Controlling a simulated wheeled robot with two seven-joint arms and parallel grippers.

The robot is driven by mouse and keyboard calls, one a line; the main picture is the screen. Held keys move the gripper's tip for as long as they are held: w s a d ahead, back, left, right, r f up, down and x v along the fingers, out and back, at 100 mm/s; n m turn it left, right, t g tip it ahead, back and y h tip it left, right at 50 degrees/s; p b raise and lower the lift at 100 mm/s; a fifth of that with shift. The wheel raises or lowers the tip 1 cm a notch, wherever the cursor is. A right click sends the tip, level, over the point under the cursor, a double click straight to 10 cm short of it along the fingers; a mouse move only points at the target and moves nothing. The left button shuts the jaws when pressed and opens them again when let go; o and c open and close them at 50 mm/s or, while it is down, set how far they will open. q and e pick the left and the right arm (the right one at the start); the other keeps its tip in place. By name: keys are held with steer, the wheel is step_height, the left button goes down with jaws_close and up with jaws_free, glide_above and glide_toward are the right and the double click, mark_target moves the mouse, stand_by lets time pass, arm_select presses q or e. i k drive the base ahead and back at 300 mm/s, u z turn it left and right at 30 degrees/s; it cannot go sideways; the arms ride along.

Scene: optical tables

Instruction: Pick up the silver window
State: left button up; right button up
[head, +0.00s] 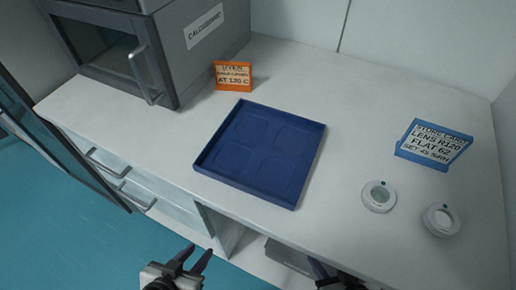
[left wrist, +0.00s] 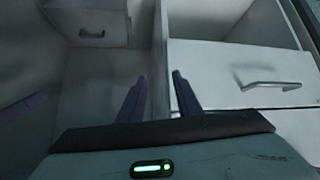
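Two small round pieces with pale rims are on the white worktop at the right of the head view: one ring-shaped piece (head: 379,197) and one piece (head: 440,220) nearer the right edge. I cannot tell which of them, if either, is the silver window. My left gripper (head: 198,254) is at the bottom of the head view, in front of the worktop and far from both pieces. Its fingers stand apart and empty in the left wrist view (left wrist: 160,90). My right gripper (head: 326,270) shows only partly at the bottom edge; its opening is unclear.
A blue tray (head: 203,162) with shallow recesses lies empty mid-worktop (head: 330,90). A grey oven (head: 185,50) stands back left, with an orange card (head: 233,76) beside it. A blue card (head: 434,145) stands behind the round pieces. Drawers with handles (head: 128,185) are below the worktop.

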mark_target(378, 197)
steer(key=z, duration=0.3)
steer(key=k, duration=0.5)
steer(key=z, duration=0.55)
steer(key=i, duration=0.5)
steer(key=k, duration=0.5)
steer(key=z, duration=1.9)
steer(key=k, duration=1.45)
steer(key=u, duration=1.8)
steer(key=i, duration=0.5)
steer(key=z, duration=0.05)
